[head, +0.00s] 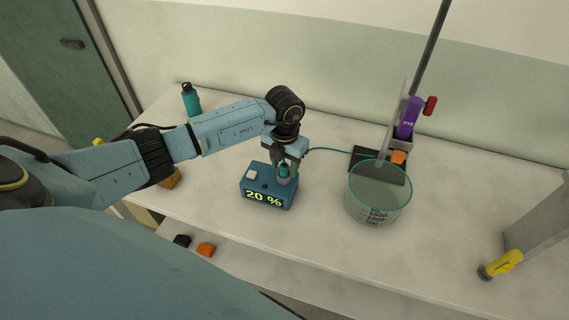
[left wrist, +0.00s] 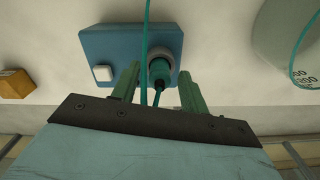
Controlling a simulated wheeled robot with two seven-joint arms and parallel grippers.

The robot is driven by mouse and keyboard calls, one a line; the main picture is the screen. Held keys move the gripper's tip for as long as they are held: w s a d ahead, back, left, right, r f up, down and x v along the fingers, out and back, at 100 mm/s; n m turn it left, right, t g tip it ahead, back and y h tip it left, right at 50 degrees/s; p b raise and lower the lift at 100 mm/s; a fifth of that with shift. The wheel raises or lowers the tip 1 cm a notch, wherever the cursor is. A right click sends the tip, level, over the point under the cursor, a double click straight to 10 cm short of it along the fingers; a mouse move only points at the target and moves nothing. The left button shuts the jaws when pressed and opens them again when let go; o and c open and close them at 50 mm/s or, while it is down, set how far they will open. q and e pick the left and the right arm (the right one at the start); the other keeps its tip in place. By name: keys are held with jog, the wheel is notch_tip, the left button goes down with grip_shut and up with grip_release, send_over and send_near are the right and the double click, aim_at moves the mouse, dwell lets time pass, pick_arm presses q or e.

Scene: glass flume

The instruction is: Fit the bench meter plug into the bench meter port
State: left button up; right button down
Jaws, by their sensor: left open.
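The bench meter is a blue box (head: 257,183) on the worktop, with a lit display reading 20 % and a white button; it also shows in the left wrist view (left wrist: 110,45). The teal bench meter plug (head: 284,171) is at the grey ring of the bench meter port (left wrist: 164,56), on the box's top. The plug (left wrist: 158,70) appears upright and seated in the ring; its depth is hard to tell. My left gripper (head: 287,163) is open, its green fingers on either side of the plug, with gaps visible in the left wrist view (left wrist: 157,82). My right gripper is out of view.
A teal cable (head: 328,150) runs right towards a black base. A glass beaker (head: 380,200) stands right of the meter, a purple dye bottle (head: 408,117) behind it. A teal bottle (head: 190,99) stands at the back left. The worktop's right front is mostly clear.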

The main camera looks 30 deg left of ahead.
aim_at(285, 165)
pick_arm(q)
notch_tip(285, 165, up, 12)
jog(key=b, duration=0.1)
jog(key=shift+b, duration=0.3)
jog(key=shift+f, duration=0.15)
